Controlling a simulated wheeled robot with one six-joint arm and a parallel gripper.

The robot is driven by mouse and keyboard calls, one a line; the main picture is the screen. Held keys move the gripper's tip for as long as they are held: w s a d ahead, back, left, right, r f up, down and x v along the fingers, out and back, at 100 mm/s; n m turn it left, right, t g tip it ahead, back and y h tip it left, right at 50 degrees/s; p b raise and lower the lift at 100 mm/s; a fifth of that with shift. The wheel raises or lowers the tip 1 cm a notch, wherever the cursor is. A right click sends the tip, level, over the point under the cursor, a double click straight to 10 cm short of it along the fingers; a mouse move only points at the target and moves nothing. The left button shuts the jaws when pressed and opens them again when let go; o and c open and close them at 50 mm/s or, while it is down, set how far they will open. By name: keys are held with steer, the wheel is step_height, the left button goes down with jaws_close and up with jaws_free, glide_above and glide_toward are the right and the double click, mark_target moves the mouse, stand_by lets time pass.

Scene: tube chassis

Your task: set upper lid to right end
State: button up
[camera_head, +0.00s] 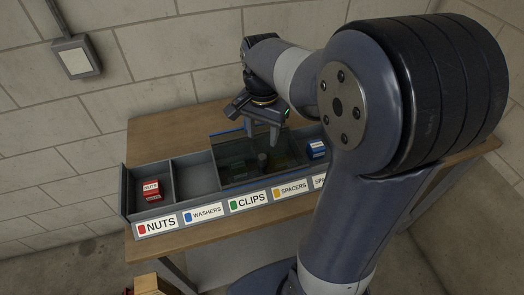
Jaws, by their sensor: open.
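A dark see-through lid (235,172) lies over the middle of a grey compartment tray (124,190), behind the CLIPS and SPACERS labels. A blue edge shows along its back left. A dark upright knob (262,160) stands on it. I cannot tell whether one lid or two stacked lids lie there. My gripper (263,140) is open and empty, fingers pointing down. In the picture its fingertips are just above and to either side of the knob; I cannot tell the height gap. My arm hides the tray's right end.
A red box (151,190) sits in the NUTS compartment; the WASHERS compartment (194,176) looks empty. A blue-and-white box (317,149) lies right of the lid. The tray stands on a wooden table (160,132) near a block wall (160,55). A box (150,285) is at the bottom left.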

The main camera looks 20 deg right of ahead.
mark_target(262, 156)
step_height(262, 156, down, 9)
steer(key=shift+r+p, duration=0.1)
steer(key=shift+p, duration=0.2)
steer(key=shift+c, duration=0.5)
jaws_close()
